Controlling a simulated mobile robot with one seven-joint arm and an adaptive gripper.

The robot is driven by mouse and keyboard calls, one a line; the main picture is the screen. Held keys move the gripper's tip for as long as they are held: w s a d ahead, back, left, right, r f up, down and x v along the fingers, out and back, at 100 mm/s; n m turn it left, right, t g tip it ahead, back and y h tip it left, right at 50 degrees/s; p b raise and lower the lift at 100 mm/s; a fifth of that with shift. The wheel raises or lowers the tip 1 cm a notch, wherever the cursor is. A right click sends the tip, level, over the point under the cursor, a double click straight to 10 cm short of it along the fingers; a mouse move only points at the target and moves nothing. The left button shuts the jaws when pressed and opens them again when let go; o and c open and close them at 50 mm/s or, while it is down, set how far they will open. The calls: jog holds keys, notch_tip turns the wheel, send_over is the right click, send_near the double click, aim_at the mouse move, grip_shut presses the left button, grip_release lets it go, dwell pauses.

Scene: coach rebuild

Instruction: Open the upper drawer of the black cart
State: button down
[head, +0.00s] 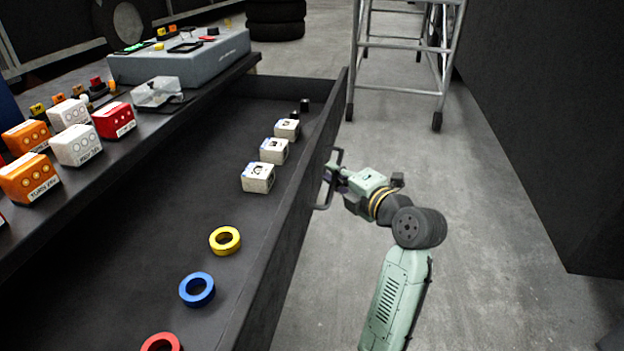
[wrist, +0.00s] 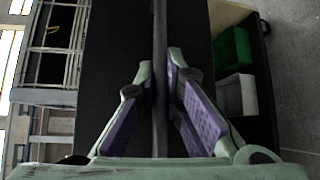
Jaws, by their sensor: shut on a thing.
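The upper drawer (head: 292,222) of the black cart (head: 28,232) stands pulled far out, and its inside is in plain view in the head view. Its dark bar handle (head: 323,207) sticks out from the front panel. My gripper (head: 333,174) reaches the handle from the right and is shut on it. In the wrist view, the handle (wrist: 160,35) runs upright between the purple-padded fingers of my gripper (wrist: 159,78). The drawer holds white cubes (head: 258,177), small black pieces, and a yellow ring (head: 225,240), a blue ring (head: 197,289) and a red ring (head: 161,342).
The cart top carries orange, white and red blocks (head: 78,145), a clear box (head: 157,92) and a grey case (head: 190,65). A metal ladder frame (head: 400,45) and stacked tyres (head: 275,20) stand behind. Grey floor lies open right of the drawer, up to a dark wall (head: 545,130).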

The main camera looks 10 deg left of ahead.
jog(key=shift+d+b, duration=0.3)
jog(key=shift+d, duration=0.7)
jog(key=c, duration=1.7)
grip_release()
jog(key=v, duration=1.2)
